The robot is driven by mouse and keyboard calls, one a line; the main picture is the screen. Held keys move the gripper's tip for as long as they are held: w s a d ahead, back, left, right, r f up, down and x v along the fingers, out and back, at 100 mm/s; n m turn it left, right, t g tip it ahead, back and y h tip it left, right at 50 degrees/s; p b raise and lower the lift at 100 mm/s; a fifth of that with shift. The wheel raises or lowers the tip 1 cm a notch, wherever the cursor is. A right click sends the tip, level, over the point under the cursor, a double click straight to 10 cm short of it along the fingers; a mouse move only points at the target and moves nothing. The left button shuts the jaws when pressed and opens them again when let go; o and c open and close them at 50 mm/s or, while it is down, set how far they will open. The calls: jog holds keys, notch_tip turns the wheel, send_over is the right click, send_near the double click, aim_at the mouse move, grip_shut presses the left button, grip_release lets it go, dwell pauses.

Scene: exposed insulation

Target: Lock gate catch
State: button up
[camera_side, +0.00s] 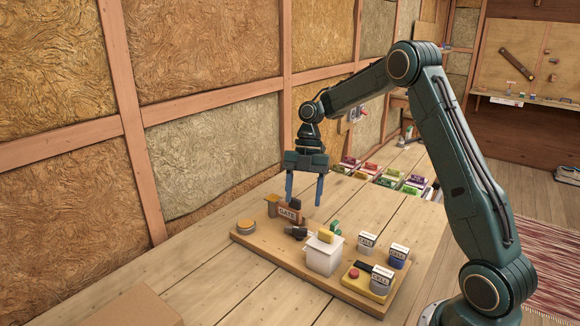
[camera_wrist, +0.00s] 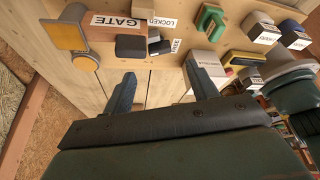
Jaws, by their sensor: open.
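The gate (camera_side: 289,213), a brown block with a white GATE label, stands on the wooden board near its back left. In the wrist view the gate (camera_wrist: 118,32) runs from a yellow-faced post (camera_wrist: 66,37) at upper left. Dark catch pieces (camera_side: 297,232) sit beside the gate; they also show in the wrist view (camera_wrist: 131,46). A white LOCKED label (camera_wrist: 160,21) lies next to them. My gripper (camera_side: 304,203) is open and empty, pointing down above the board by the gate. Its blue fingers (camera_wrist: 160,85) are apart. Whether the catch is engaged I cannot tell.
The board (camera_side: 270,256) also carries a round yellow-topped knob (camera_side: 246,226), a white box (camera_side: 323,255), a green piece (camera_side: 335,228), CELL blocks (camera_side: 367,243) and a yellow unit with a red button (camera_side: 354,273). Colourful packs (camera_side: 385,175) lie behind.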

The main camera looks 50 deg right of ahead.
aim_at(300, 228)
jog(key=shift+x, duration=3.9)
jog(key=shift+c, duration=0.5)
jog(key=c, duration=0.9)
jog(key=shift+m, duration=0.8)
jog(key=shift+t, duration=0.3)
jog(key=o, duration=1)
jog(key=shift+r, duration=0.1)
jog(key=v, duration=1.3)
jog(key=shift+d+r, duration=0.2)
jog(key=shift+d, duration=0.1)
